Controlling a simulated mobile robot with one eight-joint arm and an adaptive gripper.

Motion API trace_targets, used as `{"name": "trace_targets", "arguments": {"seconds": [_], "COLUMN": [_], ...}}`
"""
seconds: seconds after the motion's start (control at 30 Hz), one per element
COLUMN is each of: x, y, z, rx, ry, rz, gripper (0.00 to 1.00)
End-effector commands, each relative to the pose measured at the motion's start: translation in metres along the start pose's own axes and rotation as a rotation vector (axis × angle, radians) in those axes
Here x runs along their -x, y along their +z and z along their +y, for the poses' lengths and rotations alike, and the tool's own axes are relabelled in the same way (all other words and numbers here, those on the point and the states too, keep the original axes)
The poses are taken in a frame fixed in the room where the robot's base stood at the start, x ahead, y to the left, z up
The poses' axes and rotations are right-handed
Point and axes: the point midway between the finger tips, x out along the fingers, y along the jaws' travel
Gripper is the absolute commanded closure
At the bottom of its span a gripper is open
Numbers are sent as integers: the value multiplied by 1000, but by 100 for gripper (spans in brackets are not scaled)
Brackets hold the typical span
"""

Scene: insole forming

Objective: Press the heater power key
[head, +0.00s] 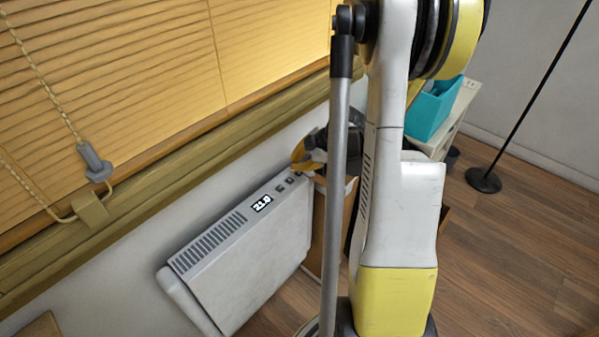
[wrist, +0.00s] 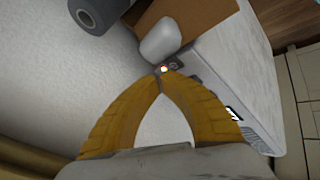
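The white heater (head: 250,255) stands by the wall under the window. Its top has a vent grille, a lit display (head: 262,203) that looks like 21.0, and a few small dark keys (head: 284,185) at the far end. In the wrist view, the heater (wrist: 235,65) lies at the right, and a small key with a glowing light (wrist: 164,69) shows right at my fingertips. My gripper (wrist: 162,80) has its yellow fingers shut tip to tip, with nothing between them. I cannot tell whether the tips touch the key. In the head view my gripper (head: 299,160) is over the heater's far end.
A brown box or panel (head: 330,215) stands just beyond the heater. Window blinds (head: 120,80) with a hanging cord handle (head: 95,162) are at the left. A teal bin (head: 432,110) sits on a shelf behind my arm. A lamp base (head: 483,180) stands on the open wooden floor at right.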

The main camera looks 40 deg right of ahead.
Motion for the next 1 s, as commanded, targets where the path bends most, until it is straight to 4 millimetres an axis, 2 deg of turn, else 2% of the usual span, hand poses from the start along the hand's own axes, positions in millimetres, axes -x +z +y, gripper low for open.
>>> {"name": "trace_targets", "arguments": {"seconds": [1.0], "x": [-8], "y": [4], "z": [-4], "rx": [0], "ry": [0], "rz": [0], "gripper": [100]}}
